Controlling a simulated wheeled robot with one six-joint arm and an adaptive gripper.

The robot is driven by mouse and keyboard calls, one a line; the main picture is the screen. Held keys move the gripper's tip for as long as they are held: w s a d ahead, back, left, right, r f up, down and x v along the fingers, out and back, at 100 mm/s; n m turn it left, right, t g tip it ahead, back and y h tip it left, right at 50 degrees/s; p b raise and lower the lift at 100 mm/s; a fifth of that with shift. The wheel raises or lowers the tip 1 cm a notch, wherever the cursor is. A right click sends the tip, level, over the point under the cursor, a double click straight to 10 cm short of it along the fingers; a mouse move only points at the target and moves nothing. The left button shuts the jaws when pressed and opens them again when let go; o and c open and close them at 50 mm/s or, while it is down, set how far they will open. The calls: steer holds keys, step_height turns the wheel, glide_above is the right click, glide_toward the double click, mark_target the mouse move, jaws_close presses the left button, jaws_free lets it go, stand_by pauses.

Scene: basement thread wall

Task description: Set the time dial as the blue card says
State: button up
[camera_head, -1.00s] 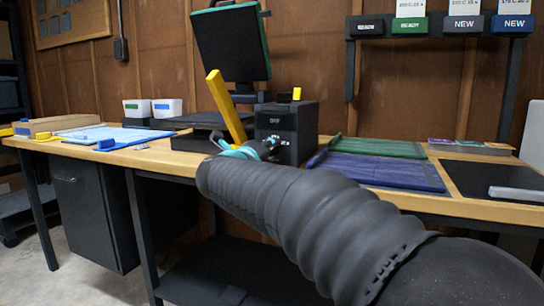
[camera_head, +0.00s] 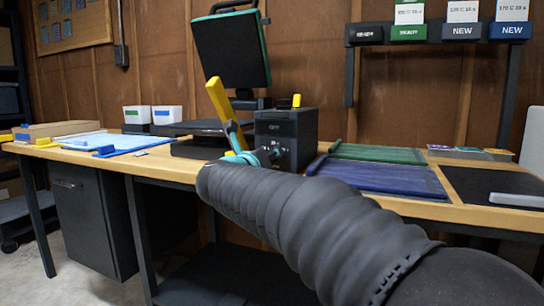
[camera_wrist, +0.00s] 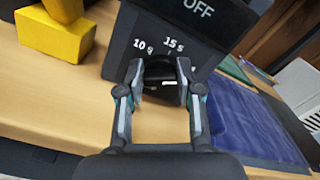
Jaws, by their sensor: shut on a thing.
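The black control box (camera_head: 287,130) of the heat press stands on the bench, its display reading OFF. In the wrist view its front face (camera_wrist: 185,22) shows the marks 10 s and 15 s. The dark time dial (camera_wrist: 163,88) sits below these marks, with a short white line on it. My gripper (camera_wrist: 161,92) is shut on the dial, one finger on each side. In the head view my gripper (camera_head: 272,157) is at the box front, partly hidden by my arm. The white card (camera_head: 513,10) in the blue holder stands on the wall shelf; its small print is hard to read.
The yellow press handle (camera_head: 222,105) rises left of the box, near my gripper. The raised black press plate (camera_head: 232,48) is behind. Blue (camera_head: 385,178) and green (camera_head: 375,153) cloths lie to the right. Other cards stand in green and grey holders beside the blue one.

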steer(key=shift+r, duration=0.35)
jaws_close()
steer(key=o, duration=1.1)
jaws_free()
steer(key=shift+d, duration=0.15)
steer(key=shift+o, duration=0.2)
steer(key=shift+f, duration=0.15)
steer(key=shift+s, duration=0.1)
steer(key=v, duration=1.2)
